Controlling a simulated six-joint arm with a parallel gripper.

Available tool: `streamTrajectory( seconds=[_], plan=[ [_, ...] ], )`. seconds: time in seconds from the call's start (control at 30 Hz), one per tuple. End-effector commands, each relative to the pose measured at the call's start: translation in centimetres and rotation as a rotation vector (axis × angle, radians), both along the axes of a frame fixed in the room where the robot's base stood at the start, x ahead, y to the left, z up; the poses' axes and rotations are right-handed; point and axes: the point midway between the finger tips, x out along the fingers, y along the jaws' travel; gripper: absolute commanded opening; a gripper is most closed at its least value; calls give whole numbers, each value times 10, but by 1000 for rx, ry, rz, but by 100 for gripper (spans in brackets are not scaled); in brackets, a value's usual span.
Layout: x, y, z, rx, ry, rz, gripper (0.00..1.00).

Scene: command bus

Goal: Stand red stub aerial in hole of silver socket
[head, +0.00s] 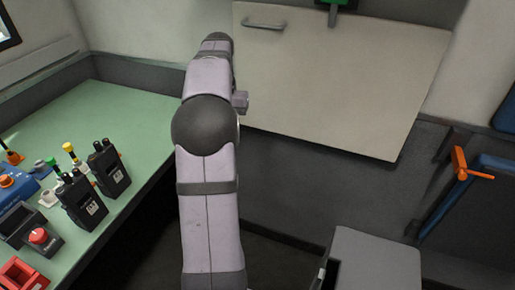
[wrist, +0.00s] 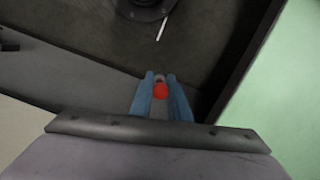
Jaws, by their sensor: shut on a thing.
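My gripper (wrist: 160,84) shows in the wrist view with its two blue fingers shut on the red stub aerial. The aerial's round red end (wrist: 160,91) shows between the fingers, with a grey part beside it; the rest of it is hidden. They are over the dark floor area, to the left of the green bench in the wrist view. In the head view my arm hides the gripper and the aerial. Small pale fittings (head: 47,198) stand on the bench at the left; I cannot tell for certain which one is the silver socket.
The green bench (head: 120,115) is bare at its far part. On its near part stand two black radios (head: 108,170), yellow and green aerials, a blue box, a box with a red knob (head: 38,236) and a red tray (head: 15,277). A grey cabinet (head: 375,262) stands at lower right.

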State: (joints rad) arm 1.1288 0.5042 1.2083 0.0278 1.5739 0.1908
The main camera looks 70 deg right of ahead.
Motion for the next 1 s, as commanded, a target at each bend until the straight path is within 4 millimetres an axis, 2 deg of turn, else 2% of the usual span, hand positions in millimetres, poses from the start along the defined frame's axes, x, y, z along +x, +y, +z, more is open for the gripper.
streamTrajectory(
  seconds=[0.03, 0.1, 0.5, 0.73, 1.0],
  plan=[
    [20, 5, 23, 1, 0, 14, 0],
    [43, 12, 38, 1, 0, 19, 0],
    [156, 59, 111, 1, 0, -32, 0],
    [214, 86, 134, 2, 1, -187, 0],
    [275, 119, 138, 1, 2, -473, 0]
  ],
)
